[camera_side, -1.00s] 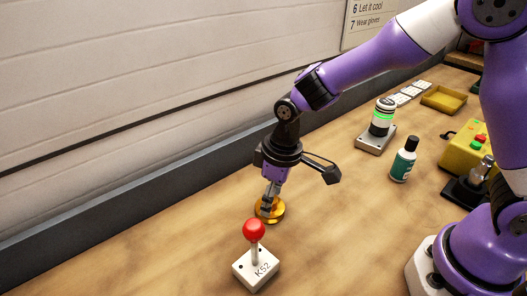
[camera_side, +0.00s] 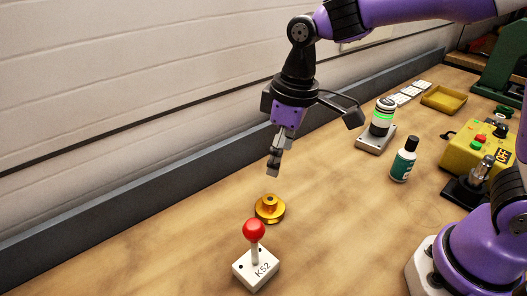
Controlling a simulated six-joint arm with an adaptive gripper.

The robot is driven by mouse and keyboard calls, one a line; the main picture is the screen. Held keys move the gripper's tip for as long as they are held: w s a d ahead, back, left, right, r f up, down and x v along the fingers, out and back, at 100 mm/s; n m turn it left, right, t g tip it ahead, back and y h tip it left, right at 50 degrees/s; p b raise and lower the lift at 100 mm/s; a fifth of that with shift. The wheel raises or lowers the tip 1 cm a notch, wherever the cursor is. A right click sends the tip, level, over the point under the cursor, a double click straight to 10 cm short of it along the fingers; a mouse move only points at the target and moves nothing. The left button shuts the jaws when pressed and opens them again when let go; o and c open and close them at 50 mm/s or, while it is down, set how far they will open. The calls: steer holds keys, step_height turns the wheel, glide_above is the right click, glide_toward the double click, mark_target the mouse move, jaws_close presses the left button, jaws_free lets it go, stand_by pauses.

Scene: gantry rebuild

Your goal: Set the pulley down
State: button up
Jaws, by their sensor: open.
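The pulley (camera_side: 269,209) is a gold, stepped disc with a hub on top. It rests on the wooden bench just behind the red-knobbed joystick. My gripper (camera_side: 273,166) is open and empty above the pulley, with a clear gap between its fingertips and the hub. The fingers point down and are seen nearly edge-on, so the space between them is hard to see.
A joystick (camera_side: 256,262) on a white K52 box stands in front of the pulley. To the right are a green-lit beacon (camera_side: 381,120), a bottle (camera_side: 404,160), a yellow control box (camera_side: 478,150) and a yellow tray (camera_side: 444,100). A grey rail (camera_side: 120,205) runs along the wall. The bench's middle is clear.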

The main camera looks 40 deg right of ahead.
steer(key=s+d+r+m+t, duration=0.2)
steer(key=s+d+m, duration=0.1)
steer(key=s+d, duration=0.2)
steer(key=s+d+r+m+t+h, duration=0.1)
steer(key=s+d+r+m+t, duration=0.1)
steer(key=s+d, duration=0.3)
steer(key=shift+s+d+r+m+t, duration=0.25)
steer(key=shift+r+m+t, duration=0.1)
steer(key=shift+m, duration=0.15)
